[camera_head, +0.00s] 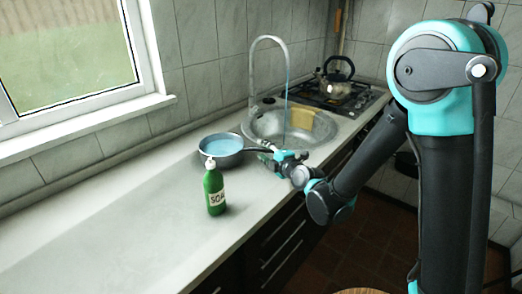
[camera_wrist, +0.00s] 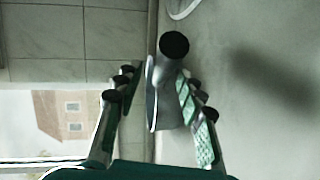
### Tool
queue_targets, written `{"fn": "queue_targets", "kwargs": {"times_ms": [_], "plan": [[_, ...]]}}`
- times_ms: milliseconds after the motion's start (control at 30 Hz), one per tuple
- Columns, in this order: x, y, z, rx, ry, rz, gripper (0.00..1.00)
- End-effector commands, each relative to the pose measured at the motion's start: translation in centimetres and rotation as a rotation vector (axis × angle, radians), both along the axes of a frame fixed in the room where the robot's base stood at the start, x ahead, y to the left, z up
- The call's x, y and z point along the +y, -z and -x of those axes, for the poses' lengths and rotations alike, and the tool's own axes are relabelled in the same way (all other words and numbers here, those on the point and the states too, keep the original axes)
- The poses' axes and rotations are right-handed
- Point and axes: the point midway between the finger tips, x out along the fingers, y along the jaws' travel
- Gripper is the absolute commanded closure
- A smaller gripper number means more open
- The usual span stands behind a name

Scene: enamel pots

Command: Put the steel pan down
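The steel pan (camera_head: 221,148) appears to rest upright on the counter in the head view, with a pale blue inside and its dark handle (camera_head: 256,150) pointing right. My gripper (camera_head: 270,153) is at the handle's outer end. In the wrist view the pan (camera_wrist: 166,110) shows as a grey side with a pale rim, and the round black handle end (camera_wrist: 174,44) faces the camera. The fingers of my gripper (camera_wrist: 158,80) are spread apart there. The handle end lies slightly above the fingertips in that picture, and I see no finger closed on it.
A green soap bottle (camera_head: 215,188) stands in front of the pan. A sink (camera_head: 285,126) with a tall tap (camera_head: 252,70) is to the right, and a kettle (camera_head: 335,80) is on the hob (camera_head: 345,98). The counter (camera_head: 110,220) is clear at the left.

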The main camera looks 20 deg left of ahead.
Motion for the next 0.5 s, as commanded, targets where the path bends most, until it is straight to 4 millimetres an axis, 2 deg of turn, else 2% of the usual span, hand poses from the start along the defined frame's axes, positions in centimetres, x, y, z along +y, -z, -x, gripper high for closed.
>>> {"fn": "queue_targets", "kwargs": {"times_ms": [100, 300, 500], "plan": [[-2.2, -0.5, 1.5, 0.001, 0.001, 0.0, 0.61], [-5.3, -1.2, 3.8, 0.001, 0.0, -0.001, 0.61], [-7.0, -1.6, 5.1, 0.001, 0.0, -0.001, 0.61]]}}
